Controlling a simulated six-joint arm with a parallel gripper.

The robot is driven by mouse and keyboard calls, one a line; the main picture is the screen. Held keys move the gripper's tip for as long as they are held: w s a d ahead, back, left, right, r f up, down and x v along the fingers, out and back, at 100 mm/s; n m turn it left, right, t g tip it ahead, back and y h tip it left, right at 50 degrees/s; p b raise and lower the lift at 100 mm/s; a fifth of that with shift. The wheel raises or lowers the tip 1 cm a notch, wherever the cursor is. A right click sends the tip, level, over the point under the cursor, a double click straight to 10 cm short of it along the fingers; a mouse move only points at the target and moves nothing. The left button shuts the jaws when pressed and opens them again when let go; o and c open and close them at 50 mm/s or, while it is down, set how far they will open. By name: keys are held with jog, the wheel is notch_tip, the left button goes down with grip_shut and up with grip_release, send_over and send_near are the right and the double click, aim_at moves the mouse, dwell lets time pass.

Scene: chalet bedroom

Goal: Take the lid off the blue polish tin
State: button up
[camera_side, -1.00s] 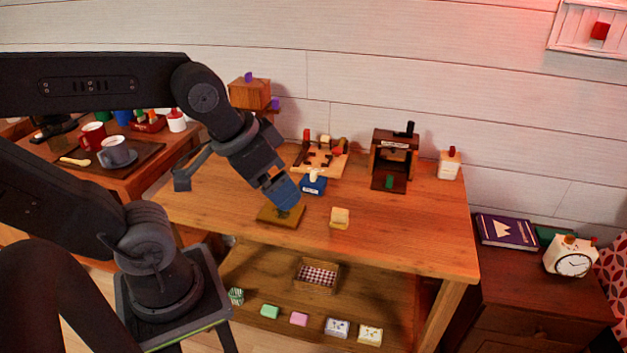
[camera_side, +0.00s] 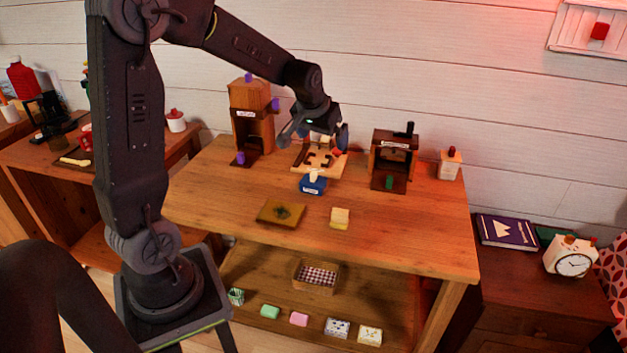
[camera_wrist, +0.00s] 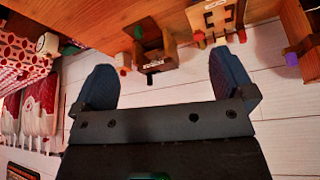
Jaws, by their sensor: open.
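The blue tin (camera_side: 313,184) sits on the tabletop in the side view, near the middle and in front of a pale wooden board. It has a small white label on its front and a cream knob on top; the lid seam is too small to make out. My gripper (camera_side: 322,135) is raised above and behind the tin, over the pale board, with nothing seen between its fingers. In the wrist view the two blue fingers of my gripper (camera_wrist: 165,85) are spread wide apart, with the white wall between them. I do not see the tin in that view.
The pale slotted board (camera_side: 322,168) lies under my gripper. A tall wooden box (camera_side: 251,122) stands to its left and a dark wooden box (camera_side: 394,158) to its right. A brown-olive pad (camera_side: 280,213) and a yellow sponge-like block (camera_side: 340,217) lie in front. The tabletop's right front is clear.

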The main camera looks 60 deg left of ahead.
jog(key=w+a+f+n, duration=0.2)
jog(key=w+a+f, duration=0.1)
jog(key=a+f, duration=0.85)
send_near(313, 174)
jog(key=shift+g, duration=0.4)
jog(key=x, duration=0.2)
jog(key=w+x, duration=0.1)
jog(key=x, duration=0.1)
jog(key=shift+w+f, duration=0.1)
jog(key=shift+f, duration=0.15)
jog(key=shift+y, duration=0.3)
jog(key=shift+x, duration=3.05)
jog(key=shift+a, duration=0.1)
jog(key=c, duration=0.8)
